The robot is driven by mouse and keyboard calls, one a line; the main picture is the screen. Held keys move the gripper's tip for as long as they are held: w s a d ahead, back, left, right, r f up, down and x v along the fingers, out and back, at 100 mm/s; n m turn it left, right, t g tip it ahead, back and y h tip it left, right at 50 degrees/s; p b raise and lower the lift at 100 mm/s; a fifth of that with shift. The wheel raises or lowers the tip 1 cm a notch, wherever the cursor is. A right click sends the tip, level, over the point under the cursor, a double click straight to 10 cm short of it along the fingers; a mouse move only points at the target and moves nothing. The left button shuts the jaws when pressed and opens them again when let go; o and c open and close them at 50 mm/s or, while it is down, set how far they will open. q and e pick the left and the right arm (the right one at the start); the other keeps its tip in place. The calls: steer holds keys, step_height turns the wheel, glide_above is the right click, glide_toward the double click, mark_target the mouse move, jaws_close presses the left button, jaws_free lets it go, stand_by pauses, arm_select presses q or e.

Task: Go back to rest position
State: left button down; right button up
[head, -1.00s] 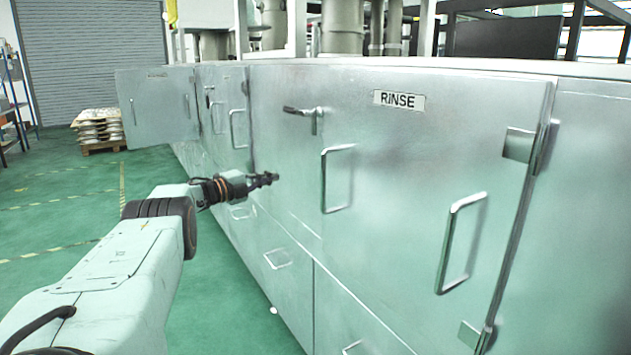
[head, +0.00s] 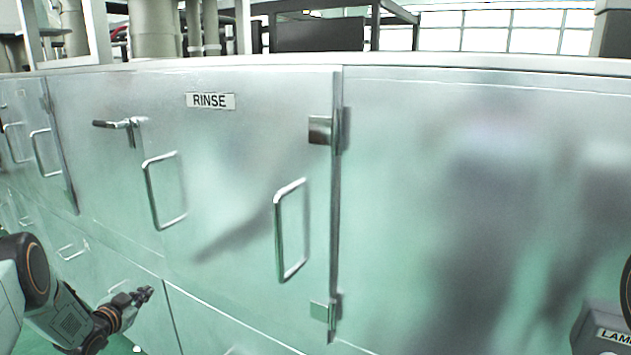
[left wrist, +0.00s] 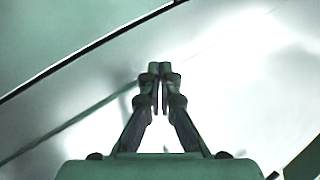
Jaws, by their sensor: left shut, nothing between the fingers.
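My left gripper (head: 146,293) is at the lower left of the head view, in front of the lower steel panels. It is shut and empty. In the left wrist view its two fingers (left wrist: 160,70) meet at the tips, with nothing between them. Behind them is a blurred, pale, shiny surface crossed by a dark edge. I cannot tell whether the gripper touches the steel front, but it looks apart from it. My right gripper does not show.
A steel cabinet front fills the view. Its RINSE door (head: 240,170) is shut, with a lever handle (head: 118,124) and two bar handles (head: 290,230) sticking out. A plain steel panel (head: 430,200) continues right. A grey labelled box (head: 600,335) is at the lower right.

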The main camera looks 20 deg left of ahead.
arm_select(q)
steer(key=s+d+f+n+g+h, duration=0.1)
steer(key=s+d+f+n+g, duration=0.1)
steer(key=s+d+f, duration=0.5)
steer(key=s+d+f+n+g+h+b, duration=0.1)
steer(key=s+d+f+g, duration=0.25)
steer(key=d, duration=0.65)
steer(key=s+d+f+n+g, duration=0.2)
steer(key=s+d+f, duration=0.3)
steer(key=d, duration=0.4)
steer(key=s+d+g, duration=0.2)
steer(key=s+d, duration=0.2)
steer(key=s, duration=0.4)
steer(key=s+d+r+m+g+b, duration=0.1)
steer(key=s+d+g, duration=0.1)
steer(key=s+d, duration=0.3)
steer(key=s+d+r+g+h+b, duration=0.1)
steer(key=s+d+g, duration=0.2)
steer(key=s, duration=0.8)
steer(key=shift+s+d+r, duration=0.15)
steer(key=shift+d+r, duration=0.05)
steer(key=shift+d, duration=0.9)
steer(key=shift+s, duration=0.2)
